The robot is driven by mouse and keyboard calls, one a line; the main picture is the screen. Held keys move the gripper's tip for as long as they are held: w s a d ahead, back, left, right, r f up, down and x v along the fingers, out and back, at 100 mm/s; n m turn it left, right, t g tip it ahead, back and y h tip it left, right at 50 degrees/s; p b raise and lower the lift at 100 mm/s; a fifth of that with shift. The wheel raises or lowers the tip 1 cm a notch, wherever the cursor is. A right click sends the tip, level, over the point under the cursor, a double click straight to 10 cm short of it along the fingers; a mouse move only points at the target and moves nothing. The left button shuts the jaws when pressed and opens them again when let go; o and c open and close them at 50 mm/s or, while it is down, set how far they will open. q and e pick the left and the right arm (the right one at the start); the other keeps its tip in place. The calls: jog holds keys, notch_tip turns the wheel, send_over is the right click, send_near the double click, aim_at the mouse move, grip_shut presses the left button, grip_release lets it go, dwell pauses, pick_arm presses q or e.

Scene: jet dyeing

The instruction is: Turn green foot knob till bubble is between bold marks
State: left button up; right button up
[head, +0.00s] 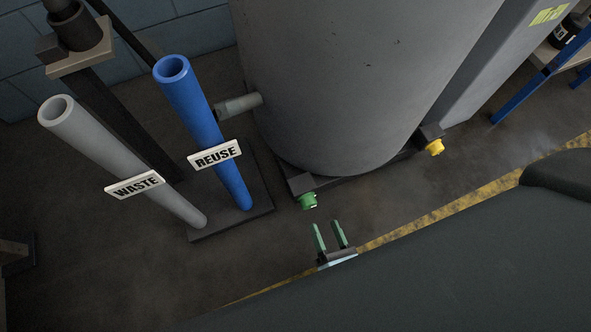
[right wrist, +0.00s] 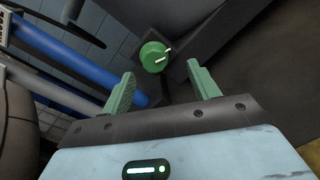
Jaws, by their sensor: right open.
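The green foot knob (head: 308,201) sits at the front foot of the large grey tank (head: 350,80). My right gripper (head: 327,224) is just in front of the knob, with its two green fingers apart and nothing between them. In the right wrist view the knob (right wrist: 154,56) shows a white pointer mark on its face. It lies beyond the open fingertips of my right gripper (right wrist: 163,78), apart from them. A yellow knob (head: 435,147) is on another foot, to the right. No bubble or bold marks can be made out. My left gripper is not in view.
A grey WASTE pipe (head: 120,160) and a blue REUSE pipe (head: 200,125) stand on a dark base left of the tank. A yellow floor stripe (head: 440,212) runs in front. A blue-legged shelf (head: 525,95) is at the upper right.

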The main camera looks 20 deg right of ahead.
aim_at(311, 206)
jog(key=shift+y, duration=0.7)
jog(key=w, duration=0.2)
jog(key=w+b, duration=0.1)
jog(key=w, duration=0.1)
jog(key=w+a, duration=0.1)
jog(key=w, duration=0.2)
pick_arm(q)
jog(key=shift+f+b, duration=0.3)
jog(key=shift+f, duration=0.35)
pick_arm(e)
jog(key=shift+w, duration=0.45)
jog(key=shift+a, duration=0.1)
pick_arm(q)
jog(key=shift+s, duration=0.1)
pick_arm(e)
jog(key=c, duration=1)
